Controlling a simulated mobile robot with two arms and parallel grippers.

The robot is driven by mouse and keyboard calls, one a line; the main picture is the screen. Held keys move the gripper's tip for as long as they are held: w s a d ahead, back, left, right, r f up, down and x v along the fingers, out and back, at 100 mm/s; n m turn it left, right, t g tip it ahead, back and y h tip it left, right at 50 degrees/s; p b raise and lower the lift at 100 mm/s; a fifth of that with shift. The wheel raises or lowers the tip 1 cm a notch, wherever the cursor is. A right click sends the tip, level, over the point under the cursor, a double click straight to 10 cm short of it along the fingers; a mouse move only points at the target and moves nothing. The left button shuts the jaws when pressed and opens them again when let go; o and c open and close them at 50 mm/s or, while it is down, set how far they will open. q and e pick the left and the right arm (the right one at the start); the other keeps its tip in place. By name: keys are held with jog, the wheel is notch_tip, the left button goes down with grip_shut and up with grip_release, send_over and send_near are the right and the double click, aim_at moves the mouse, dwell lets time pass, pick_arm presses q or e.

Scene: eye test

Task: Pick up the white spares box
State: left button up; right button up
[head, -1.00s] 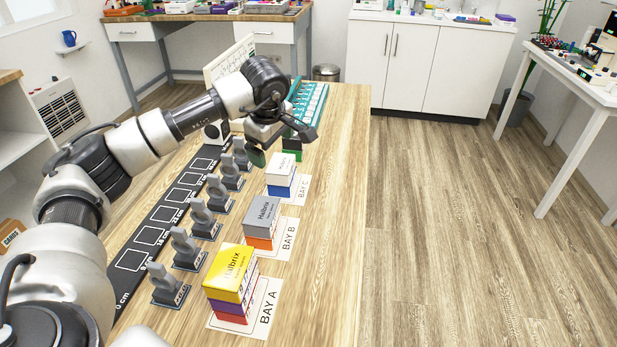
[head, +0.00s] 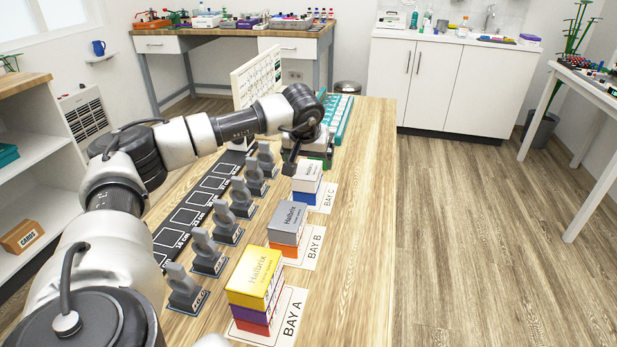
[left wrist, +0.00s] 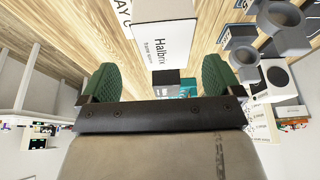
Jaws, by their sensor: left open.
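The white spares box (head: 307,173) lies on top of a blue box (head: 306,193) on the BAY C card (head: 328,198). My left gripper (head: 307,153) is open just behind and above the white box in the head view. In the left wrist view, its green finger pads (left wrist: 160,82) stand apart with nothing between them. A white box face with Halbrix lettering (left wrist: 172,38), apparently the white spares box, shows beyond the fingertips. I see no contact with it. My right gripper is in neither view.
A grey box (head: 288,218) tops the BAY B stack, and a yellow box (head: 254,272) tops the BAY A stack. Several grey upright holders (head: 226,222) stand in a row left of the stacks. The wooden table's (head: 365,240) right strip is clear.

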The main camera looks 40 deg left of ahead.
aim_at(307, 169)
pick_arm(q)
jog(key=x, duration=0.5)
jog(key=shift+s+a+f+b, duration=0.2)
jog(key=shift+a+b, duration=0.15)
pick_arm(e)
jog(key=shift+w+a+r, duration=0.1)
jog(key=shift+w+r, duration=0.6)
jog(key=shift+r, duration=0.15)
pick_arm(q)
jog(key=c, duration=1)
jog(key=shift+c, duration=0.2)
jog(key=shift+r, duration=0.15)
